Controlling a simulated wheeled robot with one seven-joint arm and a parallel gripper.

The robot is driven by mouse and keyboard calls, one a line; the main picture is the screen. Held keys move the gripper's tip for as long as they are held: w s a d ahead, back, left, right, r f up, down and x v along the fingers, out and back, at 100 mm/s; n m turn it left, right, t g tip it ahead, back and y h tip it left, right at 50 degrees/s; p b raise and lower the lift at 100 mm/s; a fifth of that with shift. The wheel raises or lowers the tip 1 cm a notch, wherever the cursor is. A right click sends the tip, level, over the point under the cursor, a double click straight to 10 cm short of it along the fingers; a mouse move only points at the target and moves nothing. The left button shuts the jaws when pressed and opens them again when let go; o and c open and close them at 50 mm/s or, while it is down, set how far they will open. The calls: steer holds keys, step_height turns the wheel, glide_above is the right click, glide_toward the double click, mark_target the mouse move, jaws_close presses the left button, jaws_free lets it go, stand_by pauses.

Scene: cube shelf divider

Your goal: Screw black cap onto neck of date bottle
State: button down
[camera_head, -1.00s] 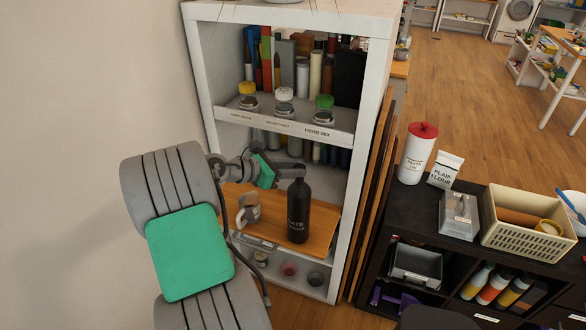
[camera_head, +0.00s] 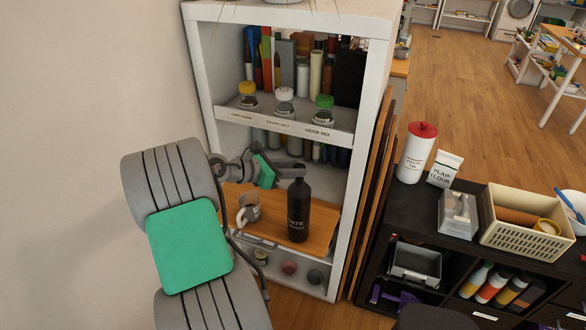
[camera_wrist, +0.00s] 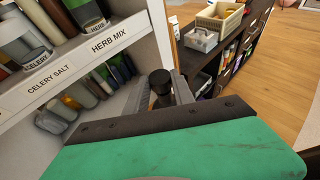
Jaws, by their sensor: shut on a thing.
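The date bottle (camera_head: 299,212) is dark with pale lettering and stands upright on the wooden board (camera_head: 262,222) in the shelf's lower bay. My gripper (camera_head: 299,171) is at the bottle's top, reaching in from the left. In the wrist view my gripper (camera_wrist: 160,92) is shut on the black cap (camera_wrist: 160,78), which shows between the two fingers. The cap is over the bottle's neck. The fingers hide the seam between cap and neck, so I cannot tell how far it is seated.
A grey mug (camera_head: 248,211) stands on the board just left of the bottle. Labelled jars (camera_head: 284,104) line the white shelf (camera_head: 345,145) above. The shelf's right upright is close by. A dark cabinet (camera_head: 425,215) with a basket (camera_head: 528,235) stands farther right.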

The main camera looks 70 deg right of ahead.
steer(key=shift+f, duration=1.5)
steer(key=shift+w+d+m+g+y, duration=0.15)
steer(key=shift+w+m+g+y, duration=0.05)
steer(key=shift+m+g+y, duration=0.8)
steer(key=c, duration=1)
jaws_free()
steer(key=v, duration=0.6)
steer(key=s+a, duration=0.2)
steer(key=a, duration=0.7)
steer(key=shift+s+a, duration=0.4)
steer(key=shift+d, duration=0.1)
steer(key=shift+c, duration=0.3)
